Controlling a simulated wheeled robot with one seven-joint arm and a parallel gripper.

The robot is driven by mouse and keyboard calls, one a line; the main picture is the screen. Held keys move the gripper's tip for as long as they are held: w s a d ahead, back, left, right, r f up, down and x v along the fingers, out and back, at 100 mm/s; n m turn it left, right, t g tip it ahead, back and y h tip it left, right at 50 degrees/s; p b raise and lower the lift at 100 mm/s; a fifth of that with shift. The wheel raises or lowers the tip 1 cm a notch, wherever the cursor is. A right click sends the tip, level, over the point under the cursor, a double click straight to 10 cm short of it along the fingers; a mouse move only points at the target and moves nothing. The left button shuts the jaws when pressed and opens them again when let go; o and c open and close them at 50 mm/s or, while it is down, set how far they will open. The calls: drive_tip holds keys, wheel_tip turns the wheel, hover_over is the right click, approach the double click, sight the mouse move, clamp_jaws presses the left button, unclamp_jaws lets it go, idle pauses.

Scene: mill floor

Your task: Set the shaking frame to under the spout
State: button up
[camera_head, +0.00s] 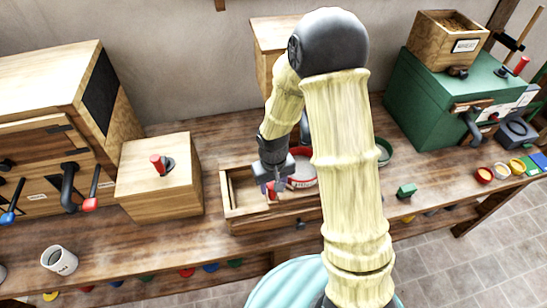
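An open wooden frame (229,201), probably the shaking frame, lies on the bench in the middle of the view. A round sieve with a red rim (303,155) sits in or just behind it, partly covered by my arm. My gripper (272,187) points down over the left part of the frame, close to a small red piece. I cannot tell whether its fingers touch or hold anything. No spout shows clearly; my arm covers the area around the tall wooden box (268,42) behind the frame.
A wooden box with a red knob (160,163) stands close left of the frame. Left of that is a large cabinet with levers (40,165). A green machine (432,105) with a grain hopper stands right. A small green block (406,190) and a white mug (59,260) are near the front edge.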

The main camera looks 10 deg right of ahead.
wheel_tip(320, 180, up, 15)
drive_tip(key=b, duration=0.1)
drive_tip(key=shift+f, duration=0.15)
idle(0.5)
drive_tip(key=s+d+f+m+t, duration=0.2)
drive_tip(key=s+d, duration=0.5)
drive_tip(key=s, duration=0.2)
drive_tip(key=shift+s+d+m+t, duration=0.3)
drive_tip(key=shift+d+m, duration=0.1)
